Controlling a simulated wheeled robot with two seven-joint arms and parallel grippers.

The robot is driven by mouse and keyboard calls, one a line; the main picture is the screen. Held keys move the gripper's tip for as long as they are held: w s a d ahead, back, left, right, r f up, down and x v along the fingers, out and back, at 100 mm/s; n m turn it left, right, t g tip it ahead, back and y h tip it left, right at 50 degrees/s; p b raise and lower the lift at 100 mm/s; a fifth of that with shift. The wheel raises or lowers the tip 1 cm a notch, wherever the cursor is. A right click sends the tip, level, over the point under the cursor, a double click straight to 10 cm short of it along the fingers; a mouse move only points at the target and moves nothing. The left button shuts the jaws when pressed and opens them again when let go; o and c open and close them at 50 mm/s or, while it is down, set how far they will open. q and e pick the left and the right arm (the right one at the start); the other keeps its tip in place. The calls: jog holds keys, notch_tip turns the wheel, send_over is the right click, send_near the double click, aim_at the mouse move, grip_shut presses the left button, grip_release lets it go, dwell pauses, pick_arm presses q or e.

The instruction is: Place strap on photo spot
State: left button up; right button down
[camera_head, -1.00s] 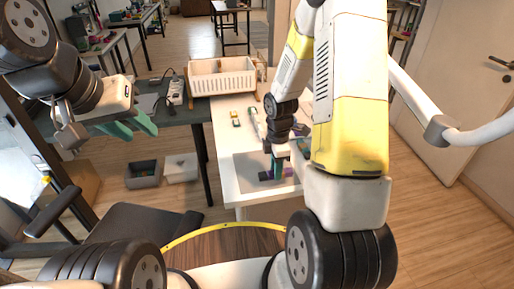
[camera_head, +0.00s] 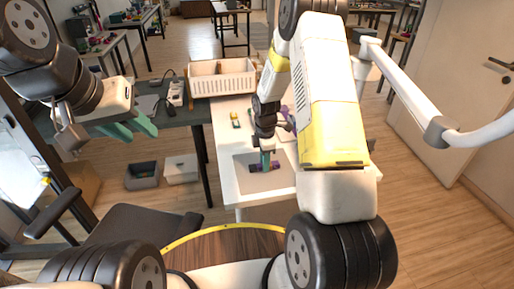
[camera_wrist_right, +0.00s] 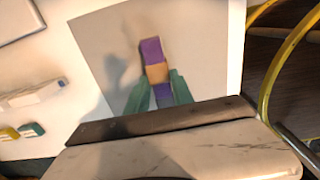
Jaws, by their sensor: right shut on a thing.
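The strap, a short banded piece in purple and orange (camera_wrist_right: 152,51), is between the teal fingertips of my right gripper (camera_wrist_right: 160,92). In the head view the strap (camera_head: 256,168) shows as a dark purple bit at the fingertips of my right gripper (camera_head: 265,161). It is over the grey square mat (camera_head: 247,182), likely the photo spot, on the white table. The mat also fills the middle of the right wrist view (camera_wrist_right: 205,45). I cannot tell whether the strap touches the mat. My left gripper (camera_head: 130,129) is open and empty, far left of the white table.
A cream basket (camera_head: 222,84) stands at the back of the white table (camera_head: 225,145). Small yellow and green pieces (camera_head: 235,119) lie left of my right arm. A dark chair (camera_head: 140,232) stands in front. The mat's front part is clear.

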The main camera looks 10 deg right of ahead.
jog(key=shift+f, duration=0.15)
jog(key=c, duration=1.1)
grip_release()
notch_tip(320, 180, up, 12)
